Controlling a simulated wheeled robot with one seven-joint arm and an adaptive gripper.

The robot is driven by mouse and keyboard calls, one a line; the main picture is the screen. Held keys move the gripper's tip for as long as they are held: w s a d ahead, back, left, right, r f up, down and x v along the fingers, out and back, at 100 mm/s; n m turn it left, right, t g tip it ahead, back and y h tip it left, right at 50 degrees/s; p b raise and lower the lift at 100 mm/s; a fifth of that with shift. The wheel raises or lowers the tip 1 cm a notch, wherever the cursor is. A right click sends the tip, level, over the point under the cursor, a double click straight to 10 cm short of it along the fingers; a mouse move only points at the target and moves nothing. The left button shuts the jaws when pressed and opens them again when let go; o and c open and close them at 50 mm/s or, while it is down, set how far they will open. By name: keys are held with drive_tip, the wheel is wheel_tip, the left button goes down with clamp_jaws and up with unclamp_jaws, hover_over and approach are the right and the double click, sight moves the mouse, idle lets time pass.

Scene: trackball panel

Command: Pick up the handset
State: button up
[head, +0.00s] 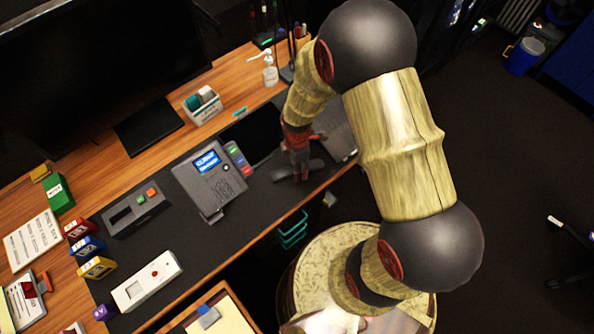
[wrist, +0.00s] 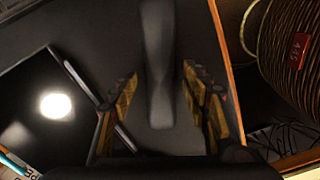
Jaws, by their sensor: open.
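The handset is a dark grey, elongated piece. In the head view the handset (head: 299,170) lies on the dark desk mat, right of the grey desk phone (head: 210,180), and is partly hidden by my gripper (head: 297,172). In the wrist view the handset (wrist: 158,60) runs down the middle of the picture, between the fingers of my gripper (wrist: 160,105). The fingers stand apart on either side of it, and I see gaps between them and the handset. My gripper is open above the mat.
A dark laptop-like device (head: 338,130) lies beside my gripper at the right. The desk's wooden front edge (head: 262,232) runs close by.

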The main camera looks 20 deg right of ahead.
drive_tip(key=shift+f, duration=0.4)
drive_tip(key=shift+c, duration=0.9)
clamp_jaws()
